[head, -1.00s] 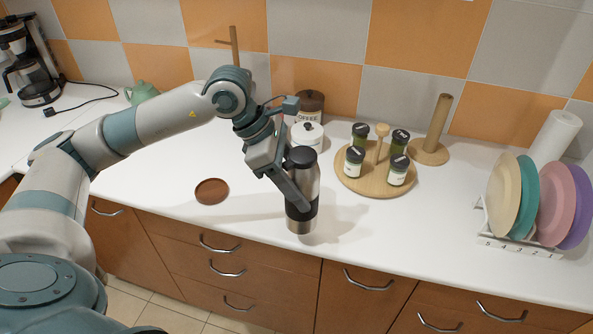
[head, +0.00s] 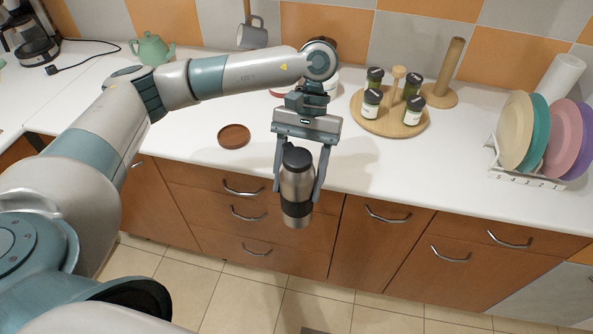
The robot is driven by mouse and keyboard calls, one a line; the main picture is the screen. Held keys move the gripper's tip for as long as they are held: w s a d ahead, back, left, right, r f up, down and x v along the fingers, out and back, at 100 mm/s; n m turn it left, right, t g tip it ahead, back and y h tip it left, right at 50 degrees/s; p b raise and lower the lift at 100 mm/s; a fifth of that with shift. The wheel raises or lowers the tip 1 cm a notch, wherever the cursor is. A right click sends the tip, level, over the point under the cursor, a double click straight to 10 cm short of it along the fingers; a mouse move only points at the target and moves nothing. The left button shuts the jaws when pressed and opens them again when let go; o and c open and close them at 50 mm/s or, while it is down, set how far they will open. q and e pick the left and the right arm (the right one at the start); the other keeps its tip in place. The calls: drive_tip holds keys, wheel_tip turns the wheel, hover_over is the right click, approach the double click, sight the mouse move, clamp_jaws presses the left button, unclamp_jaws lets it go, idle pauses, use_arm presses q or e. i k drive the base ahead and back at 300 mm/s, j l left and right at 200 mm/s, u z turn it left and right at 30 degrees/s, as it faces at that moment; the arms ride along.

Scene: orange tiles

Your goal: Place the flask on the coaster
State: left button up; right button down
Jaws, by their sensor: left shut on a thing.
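The flask (head: 297,187) is a steel bottle with a black lid and a dark band, nearly upright. My left gripper (head: 298,190) is shut on it, one finger on each side. The flask is held in the air and shows against the drawer fronts, past the counter's front edge. The coaster (head: 234,136) is a round brown disc lying flat and empty on the white counter, to the left of the flask and farther back. My right gripper is not in view.
A round wooden tray (head: 377,122) with several spice jars stands to the right, by a wooden paper-towel holder (head: 442,75). A plate rack (head: 525,175) stands at far right. My left arm hides part of the back counter. Counter around the coaster is clear.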

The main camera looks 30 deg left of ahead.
sight(233, 136)
drive_tip(key=i+j+u, duration=0.1)
drive_tip(key=u, duration=0.25)
drive_tip(key=i+j+u, duration=0.1)
drive_tip(key=u, duration=0.3)
drive_tip(key=i+u, duration=0.15)
drive_tip(key=u, duration=0.2)
